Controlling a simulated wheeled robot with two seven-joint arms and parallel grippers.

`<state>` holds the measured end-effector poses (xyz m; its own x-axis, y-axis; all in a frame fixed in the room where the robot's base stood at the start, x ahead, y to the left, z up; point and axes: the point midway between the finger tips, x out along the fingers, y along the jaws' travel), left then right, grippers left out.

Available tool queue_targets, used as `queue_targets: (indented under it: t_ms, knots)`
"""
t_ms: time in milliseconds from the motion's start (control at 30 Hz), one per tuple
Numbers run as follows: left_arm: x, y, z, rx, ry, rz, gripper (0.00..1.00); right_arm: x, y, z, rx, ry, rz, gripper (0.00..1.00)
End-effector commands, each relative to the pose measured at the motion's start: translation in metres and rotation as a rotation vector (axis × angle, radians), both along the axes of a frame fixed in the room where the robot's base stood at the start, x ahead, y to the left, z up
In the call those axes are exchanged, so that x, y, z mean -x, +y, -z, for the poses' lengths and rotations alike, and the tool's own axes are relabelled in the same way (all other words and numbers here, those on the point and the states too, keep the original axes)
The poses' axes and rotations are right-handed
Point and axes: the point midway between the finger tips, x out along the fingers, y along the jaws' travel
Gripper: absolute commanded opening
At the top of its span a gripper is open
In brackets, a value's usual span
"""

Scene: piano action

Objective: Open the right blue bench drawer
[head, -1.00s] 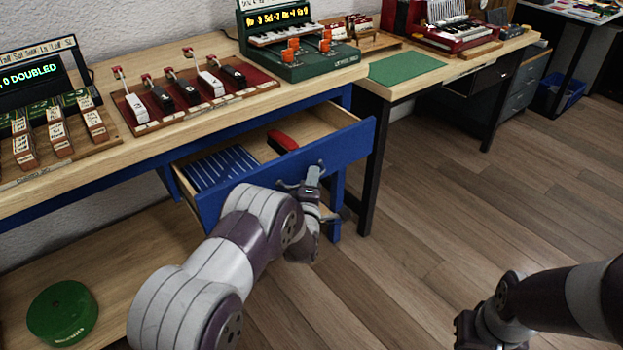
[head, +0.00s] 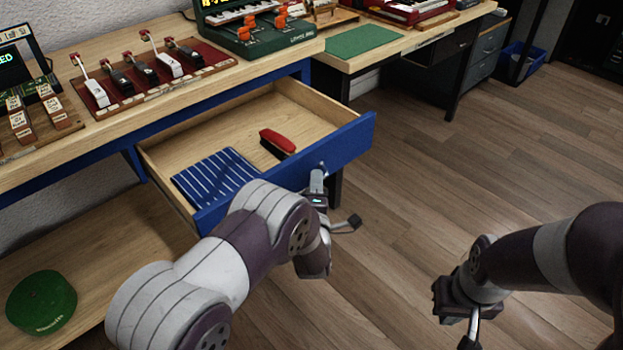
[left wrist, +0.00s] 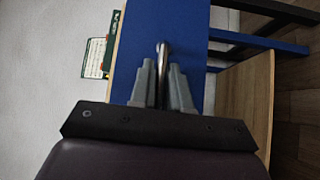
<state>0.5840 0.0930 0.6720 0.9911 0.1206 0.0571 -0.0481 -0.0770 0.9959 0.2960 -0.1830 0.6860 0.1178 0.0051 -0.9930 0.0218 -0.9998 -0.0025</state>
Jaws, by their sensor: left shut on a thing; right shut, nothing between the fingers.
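The right blue bench drawer (head: 346,147) stands pulled well out from under the wooden bench, its pale wooden inside showing. A blue striped cloth (head: 216,172) and a red-backed brush (head: 277,142) lie in it. My left gripper (head: 319,178) is at the drawer's front face, shut on its handle. In the left wrist view, the metal handle (left wrist: 163,52) sits between the grey fingers (left wrist: 165,80) against the blue front. My arm hides part of the front's left end. My right gripper (head: 470,328) is shut and empty, low over the floor at the right.
Piano key models on a red board (head: 150,78) and a green console (head: 255,35) stand on the bench top (head: 110,130). A green round object (head: 41,302) sits on the lower shelf. The wooden floor (head: 420,180) right of the drawer is clear.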

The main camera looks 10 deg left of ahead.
Motion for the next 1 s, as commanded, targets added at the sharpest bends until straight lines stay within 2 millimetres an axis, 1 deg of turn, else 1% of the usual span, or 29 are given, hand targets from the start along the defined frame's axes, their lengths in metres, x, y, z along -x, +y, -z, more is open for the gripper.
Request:
queue_targets:
  t_ms: [267,300,333,367,667,767,867,1000]
  knots:
    - [0.0,0.0,0.001,-0.001,0.002,-0.001,0.0,0.0,0.0,0.0,0.0,0.0,0.0,0.0]
    - [0.0,0.0,0.001,-0.001,0.002,-0.001,0.2,0.0,0.0,0.0,0.0,0.0,0.0,0.0]
    - [0.0,0.0,0.001,-0.001,0.002,-0.001,0.29,0.0,0.0,0.0,0.0,0.0,0.0,0.0]
    - [0.0,0.0,0.001,-0.001,0.001,-0.001,0.37,0.0,0.0,0.0,0.0,0.0,0.0,0.0]
    - [0.002,0.0,0.0,-0.001,0.001,0.0,0.37,0.0,0.0,-0.001,0.0,0.0,0.0,0.0]
    - [0.015,-0.003,0.0,-0.002,0.003,0.002,0.37,0.0,0.0,-0.006,0.0,0.0,0.0,0.0]
    - [0.04,-0.006,0.0,-0.002,0.004,0.004,0.37,0.0,0.0,-0.013,0.0,0.0,0.0,0.0]
    - [0.079,-0.011,0.002,-0.003,0.003,0.005,0.37,0.0,0.0,-0.02,0.0,0.0,0.0,0.0]
